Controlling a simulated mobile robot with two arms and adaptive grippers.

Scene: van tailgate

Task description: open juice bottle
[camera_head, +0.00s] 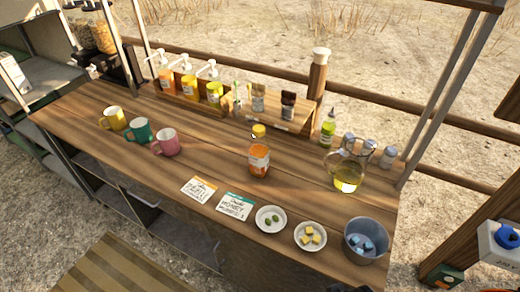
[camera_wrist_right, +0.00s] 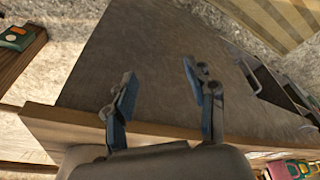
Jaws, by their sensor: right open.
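The juice bottle (camera_head: 259,160) stands upright near the middle of the wooden counter in the head view. It has orange contents, a pale label and a yellow cap (camera_head: 259,131) on its top. My right gripper (camera_wrist_right: 158,70) shows in the right wrist view with its two fingers spread apart and nothing between them. It is over the end of the counter's cabinet, away from the bottle, which is not in that view. My left gripper is in neither view.
Yellow, teal and pink mugs (camera_head: 165,142) stand left of the bottle. Two cards (camera_head: 235,206), two small dishes (camera_head: 271,219) and a metal bucket (camera_head: 366,240) line the front edge. A glass oil jug (camera_head: 347,170) stands right. Pump bottles (camera_head: 188,87) stand behind.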

